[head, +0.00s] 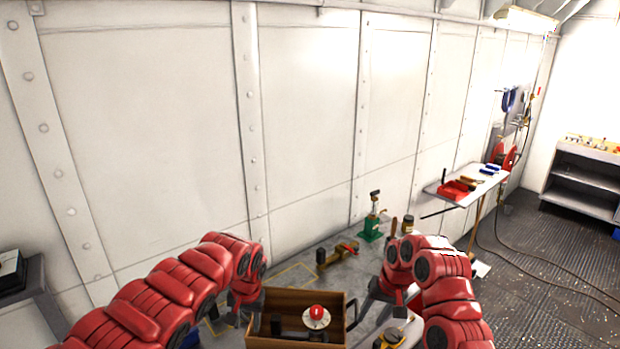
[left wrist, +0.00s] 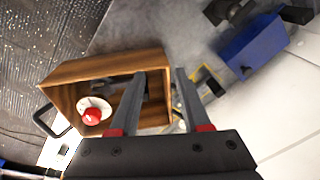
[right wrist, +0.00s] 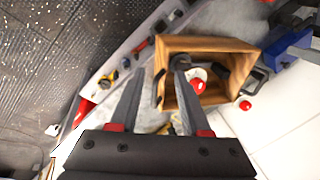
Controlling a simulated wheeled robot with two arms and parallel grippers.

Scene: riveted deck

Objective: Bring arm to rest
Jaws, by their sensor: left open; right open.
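My left gripper (head: 240,302) is at the left side of a wooden box (head: 296,342). In the left wrist view its two fingers (left wrist: 160,78) are apart with nothing held between them, and they overlap the box's edge in the picture. My right gripper (head: 386,298) is at the right side of the box. In the right wrist view its fingers (right wrist: 158,78) are apart and empty, pointing past the box's rim (right wrist: 215,44). A white disc with a red knob (head: 316,316) sits inside the box along with a dark item. Both red arms are bent over the work surface.
A green-based tool (head: 371,231) and a hammer-like tool (head: 337,255) stand behind the box. A blue block (left wrist: 254,46) lies near the left gripper. A side table (head: 466,194) with red trays is at the right. The white riveted wall is close behind.

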